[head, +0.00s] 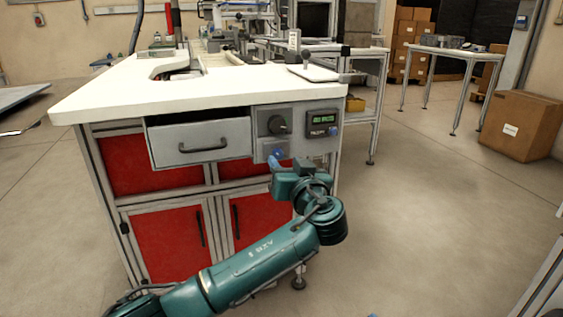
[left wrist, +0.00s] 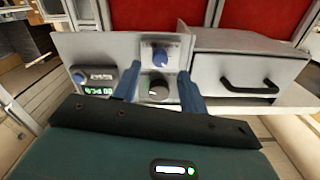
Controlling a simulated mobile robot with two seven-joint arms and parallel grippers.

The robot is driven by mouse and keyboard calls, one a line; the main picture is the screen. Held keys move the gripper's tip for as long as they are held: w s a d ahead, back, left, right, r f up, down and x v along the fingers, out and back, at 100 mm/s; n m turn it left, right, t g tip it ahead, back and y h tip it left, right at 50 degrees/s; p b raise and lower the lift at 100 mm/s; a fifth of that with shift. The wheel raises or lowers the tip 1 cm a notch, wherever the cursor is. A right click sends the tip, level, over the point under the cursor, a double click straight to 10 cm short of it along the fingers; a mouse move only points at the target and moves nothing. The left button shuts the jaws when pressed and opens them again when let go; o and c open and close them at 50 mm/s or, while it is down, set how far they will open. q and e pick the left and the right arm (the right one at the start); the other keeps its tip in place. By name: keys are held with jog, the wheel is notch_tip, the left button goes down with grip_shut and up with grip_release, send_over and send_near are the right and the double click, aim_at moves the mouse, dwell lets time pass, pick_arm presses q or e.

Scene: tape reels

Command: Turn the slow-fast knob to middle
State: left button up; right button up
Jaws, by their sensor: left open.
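A light grey control panel (head: 258,143) on the workbench front carries a black knob (head: 278,125) with a blue knob (head: 279,153) below it. The left wrist view is upside down, so the blue knob (left wrist: 160,58) shows above the black knob (left wrist: 158,88). The labels are too small to read, so I cannot tell which is slow-fast. My left gripper (head: 274,163) is in front of the panel's lower part. Its blue fingers (left wrist: 159,87) are open, one on each side of the knobs in the wrist view, holding nothing. My right gripper is not in view.
A display with green text (head: 323,121) is right of the knobs. A grey drawer (head: 200,143), slightly open, is to the left, above red cabinet doors (head: 172,240). The white benchtop (head: 120,97) overhangs the panel. Floor to the right is clear up to a cardboard box (head: 520,125).

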aim_at(280, 155)
pick_arm(q)
jog(key=shift+x, duration=1.95)
jog(key=shift+c, duration=0.3)
grip_shut()
